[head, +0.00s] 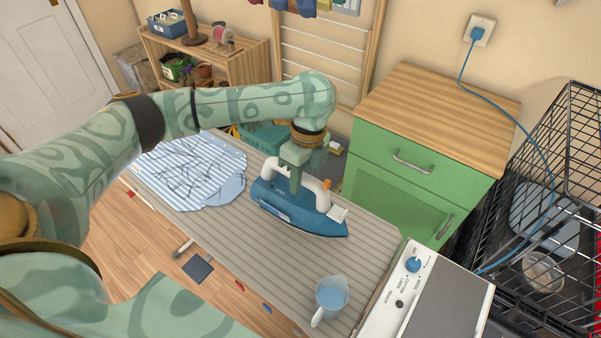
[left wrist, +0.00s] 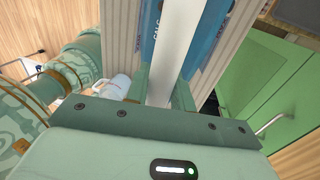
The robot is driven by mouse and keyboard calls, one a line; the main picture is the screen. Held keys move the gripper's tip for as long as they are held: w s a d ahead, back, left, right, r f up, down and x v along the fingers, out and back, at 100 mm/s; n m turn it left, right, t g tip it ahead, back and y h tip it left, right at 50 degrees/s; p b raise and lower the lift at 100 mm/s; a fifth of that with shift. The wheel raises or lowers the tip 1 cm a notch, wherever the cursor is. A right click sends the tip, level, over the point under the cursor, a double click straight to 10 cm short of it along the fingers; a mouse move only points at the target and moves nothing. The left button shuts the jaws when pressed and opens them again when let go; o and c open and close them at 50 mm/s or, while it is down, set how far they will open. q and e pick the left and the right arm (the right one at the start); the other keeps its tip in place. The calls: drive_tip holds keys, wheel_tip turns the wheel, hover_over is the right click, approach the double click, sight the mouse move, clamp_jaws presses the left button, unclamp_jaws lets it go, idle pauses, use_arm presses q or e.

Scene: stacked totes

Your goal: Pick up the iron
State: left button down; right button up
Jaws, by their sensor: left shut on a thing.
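The iron (head: 293,211) has a blue body and a white handle. It is on the grey striped ironing board in the head view; I cannot tell whether its sole touches the board. My left gripper (head: 296,180) comes down from above and is shut on the white handle. In the left wrist view the white handle (left wrist: 174,50) runs between the fingers (left wrist: 163,92), with blue iron body (left wrist: 208,45) beside it. The fingertips are partly hidden. My right gripper is not in view.
The ironing board (head: 345,252) holds a blue striped cloth (head: 195,168) at left and a jug (head: 331,296) at the near end. A green cabinet (head: 400,180) stands behind. A white appliance with a dial (head: 413,264) and a black wire rack (head: 560,190) are at right.

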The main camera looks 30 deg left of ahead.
use_arm(q)
drive_tip(key=s+d+r+p, duration=0.4)
drive_tip(key=s+r, duration=0.1)
drive_tip(key=s, duration=0.4)
drive_tip(key=shift+s+r, duration=0.3)
drive_tip(key=shift+r, duration=0.1)
drive_tip(key=c, duration=2)
unclamp_jaws()
drive_tip(key=shift+c, duration=0.7)
drive_tip(key=shift+r, duration=0.1)
